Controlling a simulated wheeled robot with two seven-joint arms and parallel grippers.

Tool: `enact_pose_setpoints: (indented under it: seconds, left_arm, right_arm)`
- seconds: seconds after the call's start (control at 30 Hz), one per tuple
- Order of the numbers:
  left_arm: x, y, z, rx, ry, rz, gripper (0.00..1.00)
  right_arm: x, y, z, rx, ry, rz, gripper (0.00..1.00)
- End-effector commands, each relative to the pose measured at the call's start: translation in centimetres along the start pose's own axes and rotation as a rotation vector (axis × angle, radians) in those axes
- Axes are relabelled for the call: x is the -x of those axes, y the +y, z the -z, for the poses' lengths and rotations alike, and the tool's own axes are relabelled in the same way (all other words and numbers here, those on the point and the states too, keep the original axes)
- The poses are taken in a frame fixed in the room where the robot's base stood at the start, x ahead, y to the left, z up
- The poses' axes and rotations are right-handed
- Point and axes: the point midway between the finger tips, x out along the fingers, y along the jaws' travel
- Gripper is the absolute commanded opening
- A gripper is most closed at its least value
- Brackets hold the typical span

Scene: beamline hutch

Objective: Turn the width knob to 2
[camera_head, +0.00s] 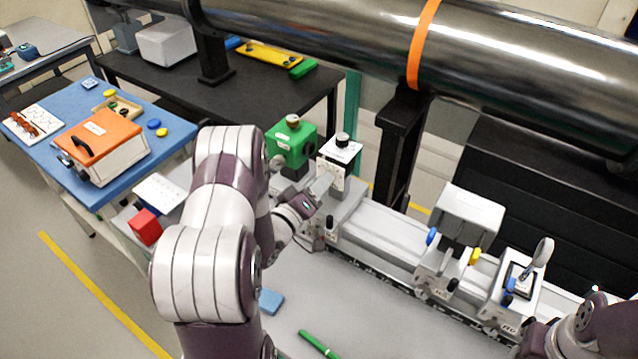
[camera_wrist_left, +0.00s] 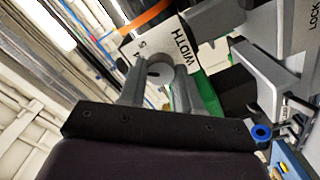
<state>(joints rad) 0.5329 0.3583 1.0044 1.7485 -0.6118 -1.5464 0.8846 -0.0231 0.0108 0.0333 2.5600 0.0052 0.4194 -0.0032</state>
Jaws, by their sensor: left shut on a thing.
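The width knob (camera_wrist_left: 160,72) is a grey round knob on a white plate marked WIDTH (camera_wrist_left: 181,48) in the left wrist view. A digit that looks like a 5 shows on the plate; the knob's pointer and setting cannot be read. My left gripper (camera_wrist_left: 159,85) has one finger on each side of the knob and is shut on it. In the head view my left gripper (camera_head: 322,184) is at the front of the white unit with a black top knob (camera_head: 341,149), and the width knob is hidden there. My right arm shows at the lower right, but its gripper is not in view.
A green box (camera_head: 291,144) stands left of the unit. A large dark pipe (camera_head: 500,60) runs above. A green pen (camera_head: 319,344) and blue block (camera_head: 270,301) lie in front.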

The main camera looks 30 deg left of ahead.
Motion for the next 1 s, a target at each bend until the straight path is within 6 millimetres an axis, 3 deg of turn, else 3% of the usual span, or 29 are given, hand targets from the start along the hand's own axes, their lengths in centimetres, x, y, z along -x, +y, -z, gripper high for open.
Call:
enact_pose_setpoints:
  seconds: [0.6,1.0]
  left_arm:
    - [0.0,-0.2,0.0,0.574,0.001,0.002,0.03]
    - [0.1,-0.3,-0.1,0.831,0.001,0.004,0.03]
  right_arm:
    - [0.8,0.0,0.1,0.0,0.0,0.0,0.43]
    - [1.2,0.0,0.1,0.0,0.0,0.0,0.43]
